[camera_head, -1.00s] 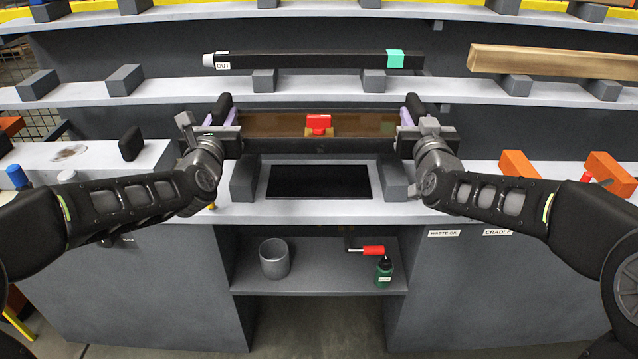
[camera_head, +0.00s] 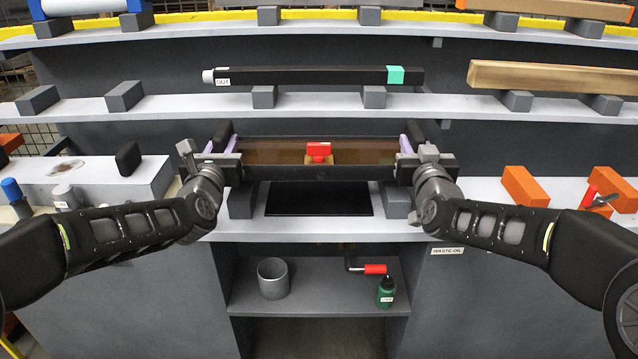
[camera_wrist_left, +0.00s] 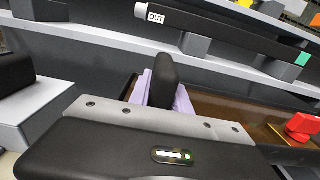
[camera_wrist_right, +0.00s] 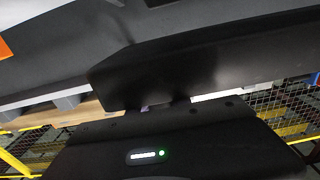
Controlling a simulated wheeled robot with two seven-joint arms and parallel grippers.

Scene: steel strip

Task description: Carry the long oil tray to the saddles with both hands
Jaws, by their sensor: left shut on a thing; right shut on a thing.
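The long oil tray (camera_head: 270,173) is a dark trough holding brown liquid, with lavender ends and a red-topped piece (camera_head: 319,150) at its middle. It hangs roughly level across the head view. My left gripper (camera_head: 226,150) is shut on its left end, and my right gripper (camera_head: 412,150) on its right end. In the left wrist view a lavender end (camera_wrist_left: 184,104) shows beside a black finger. The right wrist view is mostly dark, and the grip there cannot be made out. Grey blocks (camera_head: 242,203) and (camera_head: 396,203), seemingly saddles, stand below the tray, partly hidden by my arms.
A black panel (camera_head: 319,199) lies on the counter between the blocks. A shelf behind carries a black bar (camera_head: 310,76) and a wooden beam (camera_head: 550,78). Orange blocks (camera_head: 524,186) stand at right, a grey box (camera_head: 140,180) at left. A cup (camera_head: 273,278) and green bottle (camera_head: 386,292) sit below.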

